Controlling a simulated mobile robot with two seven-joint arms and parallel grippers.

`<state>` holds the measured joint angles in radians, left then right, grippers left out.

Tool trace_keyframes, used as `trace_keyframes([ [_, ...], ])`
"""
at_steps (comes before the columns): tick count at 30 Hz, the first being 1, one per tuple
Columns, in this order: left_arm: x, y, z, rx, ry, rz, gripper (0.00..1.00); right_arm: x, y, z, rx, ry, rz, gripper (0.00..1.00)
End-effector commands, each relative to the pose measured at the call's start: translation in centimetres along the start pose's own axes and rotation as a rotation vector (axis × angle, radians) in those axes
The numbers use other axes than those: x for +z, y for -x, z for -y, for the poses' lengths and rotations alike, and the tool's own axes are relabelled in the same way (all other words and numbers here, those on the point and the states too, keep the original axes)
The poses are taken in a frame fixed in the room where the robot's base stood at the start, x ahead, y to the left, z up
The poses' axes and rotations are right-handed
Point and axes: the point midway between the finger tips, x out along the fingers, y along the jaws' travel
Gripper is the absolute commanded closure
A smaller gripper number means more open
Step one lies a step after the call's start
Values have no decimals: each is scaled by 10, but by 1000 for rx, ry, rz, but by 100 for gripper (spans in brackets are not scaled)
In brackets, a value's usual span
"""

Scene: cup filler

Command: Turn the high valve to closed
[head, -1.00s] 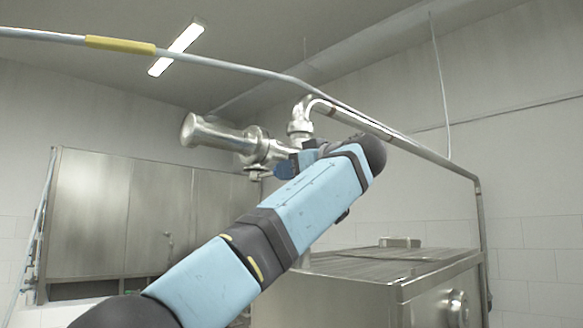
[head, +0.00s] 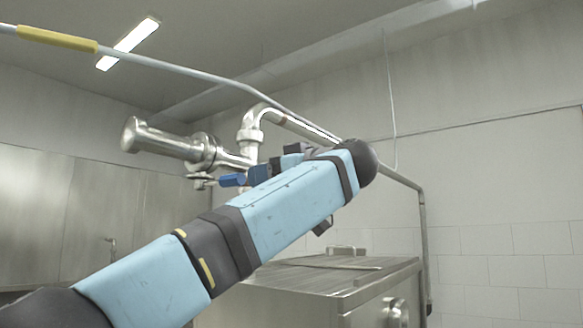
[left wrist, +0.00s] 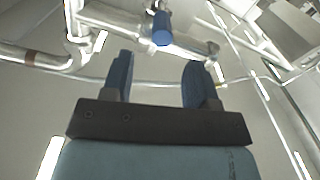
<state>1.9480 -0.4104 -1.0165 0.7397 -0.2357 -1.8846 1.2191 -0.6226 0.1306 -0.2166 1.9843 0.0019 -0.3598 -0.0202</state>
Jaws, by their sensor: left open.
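The high valve is a steel fitting (head: 205,150) on the overhead pipe, with a blue handle (head: 232,180) at its lower right in the head view. In the left wrist view the blue handle (left wrist: 161,28) points toward the camera, end on, at the top middle. My left gripper (left wrist: 160,66) is open and empty, with its two blue fingers apart. The handle appears just beyond the fingertips, in line with the gap between them. In the head view my left gripper (head: 262,174) is beside the handle's right end, partly hidden by my forearm. My right gripper is out of view.
A steel pipe (head: 395,177) bends right and down beside a steel tank (head: 300,275). A thin overhead pipe with a yellow sleeve (head: 57,39) crosses above. Steel cabinets (head: 105,210) stand at the left. Open air lies left of and below the valve.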

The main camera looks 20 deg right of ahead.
Motion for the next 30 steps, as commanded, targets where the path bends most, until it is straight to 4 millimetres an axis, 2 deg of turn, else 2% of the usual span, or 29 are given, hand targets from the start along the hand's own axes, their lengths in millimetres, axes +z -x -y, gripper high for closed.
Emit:
trace_keyframes([
  [1, -7, 13, -1, 2, 1, -7, 46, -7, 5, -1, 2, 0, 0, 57],
  [4, -6, 33, -1, 0, -1, -6, 46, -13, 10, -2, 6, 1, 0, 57],
  [9, -4, 51, -1, 1, 2, -4, 46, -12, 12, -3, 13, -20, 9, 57],
  [23, 1, 57, 0, -1, 0, 1, 46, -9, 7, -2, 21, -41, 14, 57],
  [26, 10, 54, -1, 8, -18, 18, 46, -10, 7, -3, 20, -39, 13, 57],
  [29, 37, 46, -5, 37, -66, 72, 46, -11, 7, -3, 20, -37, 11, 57],
  [30, 53, 42, -6, 56, -96, 103, 46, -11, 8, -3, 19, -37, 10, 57],
])
